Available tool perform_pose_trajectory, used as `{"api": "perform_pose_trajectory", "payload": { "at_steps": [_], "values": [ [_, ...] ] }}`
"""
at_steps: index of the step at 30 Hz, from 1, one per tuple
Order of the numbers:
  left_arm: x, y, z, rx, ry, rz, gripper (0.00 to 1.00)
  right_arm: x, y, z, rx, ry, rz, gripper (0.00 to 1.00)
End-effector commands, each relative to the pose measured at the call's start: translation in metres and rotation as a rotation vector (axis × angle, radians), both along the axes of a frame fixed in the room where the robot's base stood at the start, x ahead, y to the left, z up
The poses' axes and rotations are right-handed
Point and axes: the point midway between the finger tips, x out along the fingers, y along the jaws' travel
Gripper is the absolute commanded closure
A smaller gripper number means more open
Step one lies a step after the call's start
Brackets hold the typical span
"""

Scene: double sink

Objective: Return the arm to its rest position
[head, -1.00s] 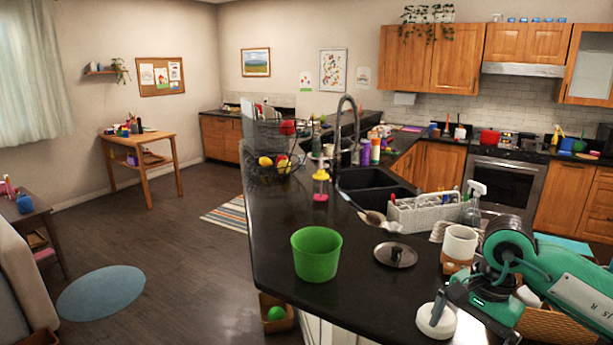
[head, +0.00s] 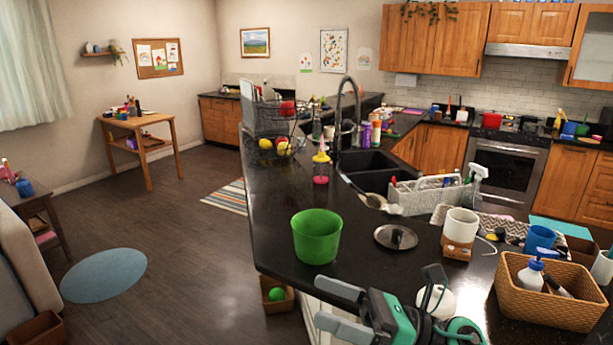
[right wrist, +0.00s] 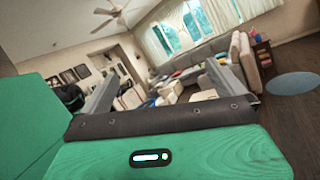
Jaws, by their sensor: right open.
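My right gripper (head: 388,300) is at the lower middle of the head view, just off the counter's near edge. Its two grey fingers are spread apart with nothing between them. In the right wrist view the gripper (right wrist: 165,90) also shows open and empty, facing out to the room with a sofa and windows. Its teal arm comes in from the bottom of the head view. My left gripper is not in view.
A white round object (head: 436,301) sits close behind the right gripper. The floor at left (head: 190,270) is largely clear.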

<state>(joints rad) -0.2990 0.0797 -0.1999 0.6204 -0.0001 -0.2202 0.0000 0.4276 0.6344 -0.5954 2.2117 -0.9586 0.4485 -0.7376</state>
Motion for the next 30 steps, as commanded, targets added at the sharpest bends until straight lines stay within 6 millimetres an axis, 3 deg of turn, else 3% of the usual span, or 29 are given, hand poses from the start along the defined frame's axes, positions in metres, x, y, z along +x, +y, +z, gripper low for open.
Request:
{"api": "perform_pose_trajectory", "payload": {
  "at_steps": [4, 8, 11, 16, 20, 24, 30],
  "values": [
    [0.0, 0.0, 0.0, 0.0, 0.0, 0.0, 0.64, 0.024, -0.025, 0.006, 0.305, 0.337, -0.133, 0.0],
    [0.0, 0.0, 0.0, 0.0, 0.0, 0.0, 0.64, 0.047, -0.059, -0.011, 0.559, 0.646, -0.258, 0.0],
    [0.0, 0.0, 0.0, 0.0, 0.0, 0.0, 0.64, 0.06, -0.088, -0.04, 0.747, 0.889, -0.362, 0.0],
    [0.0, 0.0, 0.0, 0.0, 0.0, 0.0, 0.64, 0.06, -0.136, -0.116, 1.051, 1.299, -0.558, 0.0],
    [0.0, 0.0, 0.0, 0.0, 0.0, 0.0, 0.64, 0.036, -0.165, -0.186, 1.27, 1.606, -0.733, 0.0],
    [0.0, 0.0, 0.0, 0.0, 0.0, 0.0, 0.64, -0.013, -0.184, -0.258, 1.48, 1.908, -0.944, 0.0],
    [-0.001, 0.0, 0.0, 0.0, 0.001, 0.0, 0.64, -0.088, -0.192, -0.32, 1.673, 2.198, -1.212, 0.0]
  ]
}}
